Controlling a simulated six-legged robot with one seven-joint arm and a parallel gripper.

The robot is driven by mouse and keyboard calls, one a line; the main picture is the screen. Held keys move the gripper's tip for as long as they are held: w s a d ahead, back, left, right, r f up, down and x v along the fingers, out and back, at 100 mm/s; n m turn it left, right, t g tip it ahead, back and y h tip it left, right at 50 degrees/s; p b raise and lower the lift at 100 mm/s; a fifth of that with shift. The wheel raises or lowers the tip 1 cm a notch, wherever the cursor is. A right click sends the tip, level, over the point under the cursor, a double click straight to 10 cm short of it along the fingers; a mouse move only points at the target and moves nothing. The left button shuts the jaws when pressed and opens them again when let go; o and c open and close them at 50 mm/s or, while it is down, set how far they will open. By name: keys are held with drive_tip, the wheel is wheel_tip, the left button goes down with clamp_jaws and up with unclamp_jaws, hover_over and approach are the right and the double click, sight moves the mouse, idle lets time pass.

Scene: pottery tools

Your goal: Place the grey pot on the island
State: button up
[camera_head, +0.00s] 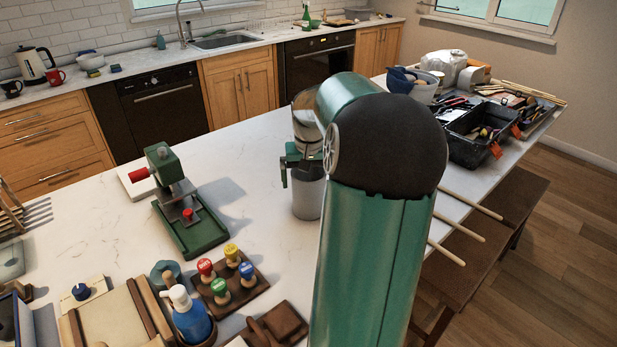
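The grey pot (308,198) is a plain grey cylinder, upright near the middle of the white island (250,165). It appears to rest on the island top, though its base contact is not clear. My gripper (302,172) is directly over the pot, pointing down. One green finger shows at the upper left of the pot. The other finger and the pot's right side are partly hidden behind my green arm. I cannot tell whether the fingers touch or grip the pot.
A green press (190,215) stands to the left. A stamp holder (230,283) and blue soap bottle (190,318) are at front left. Wooden sticks (458,225) overhang the right edge. The island behind the pot is clear.

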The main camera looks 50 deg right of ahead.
wheel_tip(320, 180, up, 12)
drive_tip(key=s+a, duration=0.1)
drive_tip(key=w+a+r+n, duration=0.1)
drive_tip(key=w+a+n, duration=0.15)
drive_tip(key=a, duration=0.85)
drive_tip(key=s+a+f+n+t, duration=0.1)
drive_tip(key=s+a+f+n, duration=0.1)
drive_tip(key=a, duration=0.7)
drive_tip(key=s+a+f+n+t, duration=0.2)
drive_tip(key=s+a, duration=0.2)
drive_tip(key=a, duration=0.6)
drive_tip(key=s+a+f+n+t+y, duration=0.1)
drive_tip(key=s+a+f+n, duration=0.1)
drive_tip(key=a, duration=0.8)
drive_tip(key=shift+s+a+n+t, duration=0.15)
drive_tip(key=shift+s+n+t, duration=0.2)
drive_tip(key=shift+s, duration=0.3)
